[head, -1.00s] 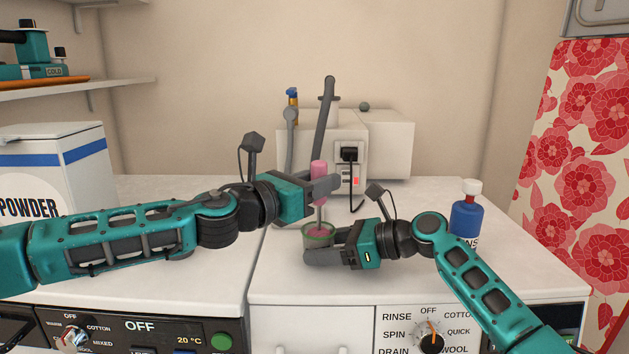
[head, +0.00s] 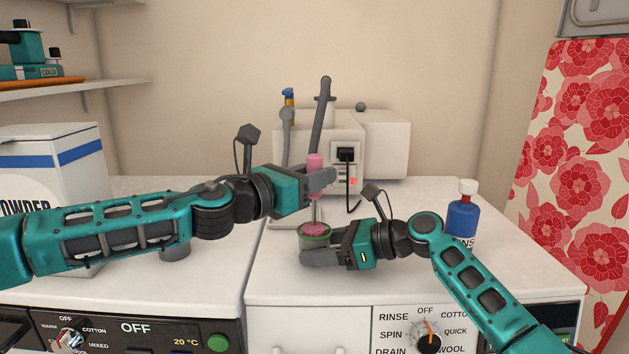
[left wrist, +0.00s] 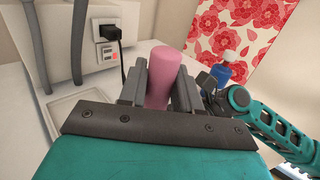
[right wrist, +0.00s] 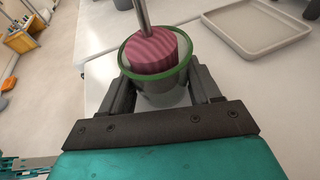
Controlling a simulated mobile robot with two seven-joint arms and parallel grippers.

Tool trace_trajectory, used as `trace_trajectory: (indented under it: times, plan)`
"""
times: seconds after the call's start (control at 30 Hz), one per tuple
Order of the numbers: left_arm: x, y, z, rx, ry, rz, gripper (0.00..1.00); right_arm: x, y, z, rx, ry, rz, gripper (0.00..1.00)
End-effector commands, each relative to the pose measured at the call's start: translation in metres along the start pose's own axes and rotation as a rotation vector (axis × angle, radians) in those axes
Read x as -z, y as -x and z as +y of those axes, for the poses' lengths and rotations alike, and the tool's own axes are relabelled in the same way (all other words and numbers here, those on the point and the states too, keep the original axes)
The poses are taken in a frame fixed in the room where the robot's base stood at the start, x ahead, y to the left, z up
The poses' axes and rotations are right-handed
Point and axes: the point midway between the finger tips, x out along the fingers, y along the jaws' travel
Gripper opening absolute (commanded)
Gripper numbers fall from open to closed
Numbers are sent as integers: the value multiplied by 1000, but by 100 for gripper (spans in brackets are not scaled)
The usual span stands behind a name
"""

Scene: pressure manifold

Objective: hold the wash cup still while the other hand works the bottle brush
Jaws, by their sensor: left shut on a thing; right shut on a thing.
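The bottle brush has a pink handle (head: 314,163), a thin metal stem and a pink ridged head (right wrist: 152,50). My left gripper (head: 322,180) is shut on its handle, which also shows between the fingers in the left wrist view (left wrist: 163,78). The wash cup (right wrist: 165,88) is see-through grey with a green rim, and stands upright. My right gripper (head: 318,250) is shut around the cup's sides. The brush stands about upright, with its head in the cup's mouth and its top level with or slightly above the rim. The head's lower end is hidden inside the cup.
A shallow tray (right wrist: 248,50) lies on the white worktop behind the cup. A white machine (head: 385,145) with a hose and plug stands at the back. A blue bottle (head: 463,218) stands right of my right gripper. A powder box (head: 48,160) stands at the left.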

Motion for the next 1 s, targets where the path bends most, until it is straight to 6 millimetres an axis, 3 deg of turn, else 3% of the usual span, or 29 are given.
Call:
trace_trajectory:
  times: [0.8, 1.0]
  plan:
    - [-68, -1, -1, 1, -2, -3, 2, 1, 0, 0, -1, 0, 1, 45]
    - [-78, -1, 0, 0, -1, -2, 2, 1, 0, 0, -1, -1, 1, 45]
